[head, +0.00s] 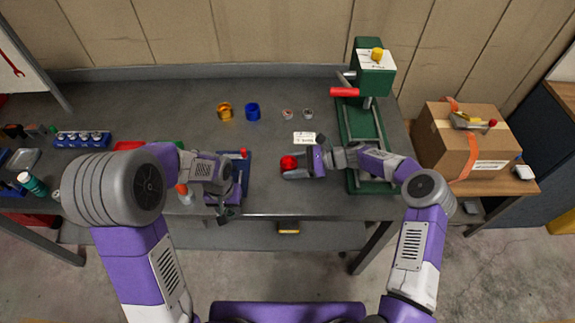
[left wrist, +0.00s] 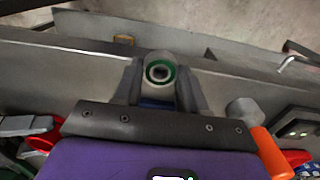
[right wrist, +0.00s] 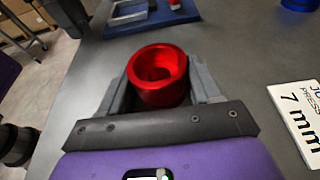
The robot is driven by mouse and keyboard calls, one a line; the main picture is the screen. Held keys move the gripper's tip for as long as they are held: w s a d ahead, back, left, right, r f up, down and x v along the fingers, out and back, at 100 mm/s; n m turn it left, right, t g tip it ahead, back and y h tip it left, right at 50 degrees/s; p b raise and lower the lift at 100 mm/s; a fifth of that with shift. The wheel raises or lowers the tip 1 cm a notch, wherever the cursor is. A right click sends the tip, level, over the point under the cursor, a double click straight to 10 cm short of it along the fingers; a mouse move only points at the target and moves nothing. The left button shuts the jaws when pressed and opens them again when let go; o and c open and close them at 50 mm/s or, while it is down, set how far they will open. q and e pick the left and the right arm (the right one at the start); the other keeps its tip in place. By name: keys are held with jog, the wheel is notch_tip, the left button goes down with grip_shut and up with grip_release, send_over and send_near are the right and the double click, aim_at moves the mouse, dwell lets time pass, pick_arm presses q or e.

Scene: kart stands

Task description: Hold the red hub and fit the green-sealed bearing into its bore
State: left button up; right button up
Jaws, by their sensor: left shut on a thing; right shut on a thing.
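The red hub (head: 288,163) stands on the bench right of centre in the head view, its open bore facing up. My right gripper (head: 297,168) is shut on the hub's sides; the right wrist view shows the red hub (right wrist: 158,76) between both fingers, its bore empty. The green-sealed bearing (left wrist: 160,72) sits between the fingers of my left gripper (left wrist: 159,85), its green ring facing the left wrist camera. In the head view my left gripper (head: 226,212) is near the bench's front edge, left of and apart from the hub; the bearing is hidden there.
Orange (head: 225,111) and blue (head: 252,112) hubs stand at the back, with two small bearings to their right. A white 7 mm card (head: 304,139) lies behind the red hub. A green press (head: 372,80) stands to the right. A blue tray (head: 238,170) lies beside my left gripper.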

aim_at(289, 163)
dwell(0.6)
